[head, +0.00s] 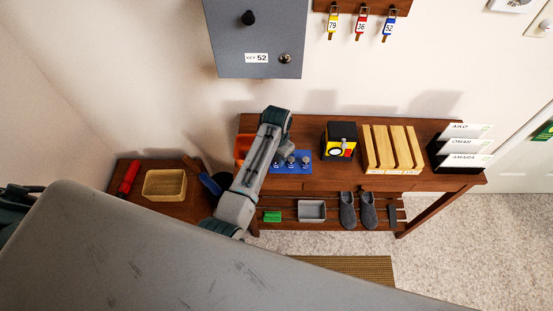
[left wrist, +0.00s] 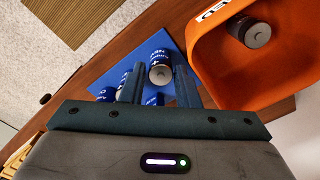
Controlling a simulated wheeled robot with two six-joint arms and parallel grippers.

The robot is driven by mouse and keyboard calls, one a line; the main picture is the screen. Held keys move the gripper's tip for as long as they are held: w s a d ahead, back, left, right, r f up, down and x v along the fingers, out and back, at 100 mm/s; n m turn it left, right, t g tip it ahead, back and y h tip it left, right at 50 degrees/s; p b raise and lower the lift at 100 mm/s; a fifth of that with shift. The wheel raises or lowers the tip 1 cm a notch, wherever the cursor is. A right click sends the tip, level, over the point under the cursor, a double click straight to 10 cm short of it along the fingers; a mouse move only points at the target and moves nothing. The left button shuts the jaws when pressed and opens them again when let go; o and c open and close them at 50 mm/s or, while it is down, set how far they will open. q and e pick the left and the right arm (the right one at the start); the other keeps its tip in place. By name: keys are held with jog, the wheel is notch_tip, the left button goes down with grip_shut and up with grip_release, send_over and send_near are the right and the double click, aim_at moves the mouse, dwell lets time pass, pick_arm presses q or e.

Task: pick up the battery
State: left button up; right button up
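Several blue batteries with white lettering stand on a blue mat (head: 288,170) on the wooden bench. My left gripper (left wrist: 156,82) is open, with a visible gap beside the left finger; I cannot tell whether the right finger touches the battery. Other batteries are partly hidden behind the fingers. In the head view my left arm hides most of that gripper. Another battery (left wrist: 254,33) lies in the orange bin (left wrist: 212,62). My right gripper is not in view.
The orange bin is close beside the mat and the fingers. A black-and-yellow device (head: 340,141) and a slotted wooden rack (head: 391,148) stand to the right. A grey cabinet (head: 255,35) hangs above. A lower shelf holds slippers (head: 358,211) and a grey tray (head: 312,211).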

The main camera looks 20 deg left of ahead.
pick_arm(q)
jog(key=shift+f, duration=0.75)
jog(key=shift+c, duration=0.4)
grip_shut()
jog(key=shift+w+r, duration=0.1)
jog(key=shift+r, duration=0.05)
